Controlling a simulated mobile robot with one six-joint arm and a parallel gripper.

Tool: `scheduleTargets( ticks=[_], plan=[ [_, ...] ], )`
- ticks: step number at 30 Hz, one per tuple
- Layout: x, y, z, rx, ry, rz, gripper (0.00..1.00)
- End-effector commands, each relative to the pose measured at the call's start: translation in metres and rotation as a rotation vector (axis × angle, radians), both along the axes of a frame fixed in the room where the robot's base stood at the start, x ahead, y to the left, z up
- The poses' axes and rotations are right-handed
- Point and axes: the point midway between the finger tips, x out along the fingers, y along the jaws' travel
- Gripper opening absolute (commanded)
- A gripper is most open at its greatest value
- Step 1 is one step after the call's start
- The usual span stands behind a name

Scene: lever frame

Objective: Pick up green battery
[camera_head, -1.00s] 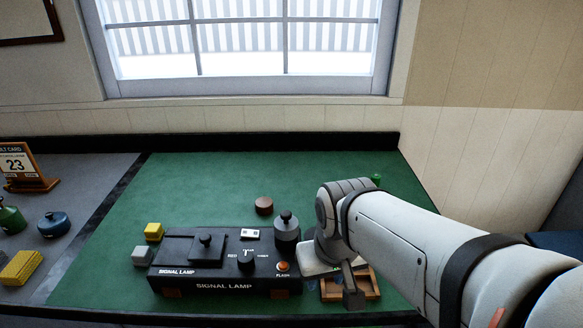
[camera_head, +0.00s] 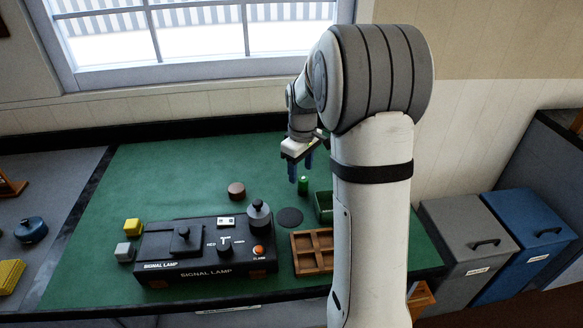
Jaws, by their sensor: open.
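The green battery (camera_head: 303,185) is a small green cylinder standing upright on the green table mat, left of a green box. My gripper (camera_head: 300,170) hangs above and just beside it, with its blue fingers pointing down. The fingers are apart and nothing shows between them. The battery looks apart from the fingers, but the exact depth gap is hard to tell.
A green box (camera_head: 324,207) and a wooden divided tray (camera_head: 306,251) stand near the battery, partly behind my arm. A black disc (camera_head: 290,217), a brown round piece (camera_head: 236,190) and the signal lamp box (camera_head: 205,250) lie to the left. The mat's back left is clear.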

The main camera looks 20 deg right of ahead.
Motion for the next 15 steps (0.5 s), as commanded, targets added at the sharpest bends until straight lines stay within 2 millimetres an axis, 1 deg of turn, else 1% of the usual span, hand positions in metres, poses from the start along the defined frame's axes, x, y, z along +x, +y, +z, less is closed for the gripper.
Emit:
scheduleTargets(
  ticks=[1, 3, 6, 9, 15],
  plan=[
    [0.011, -0.008, -0.004, 0.002, 0.013, 0.024, 0.54],
    [0.022, -0.015, -0.012, 0.004, 0.024, 0.057, 0.54],
    [0.032, -0.023, -0.02, 0.005, 0.031, 0.089, 0.54],
    [0.036, -0.026, -0.027, 0.006, 0.037, 0.104, 0.54],
    [0.036, -0.025, -0.049, 0.006, 0.038, 0.107, 0.54]
  ],
)
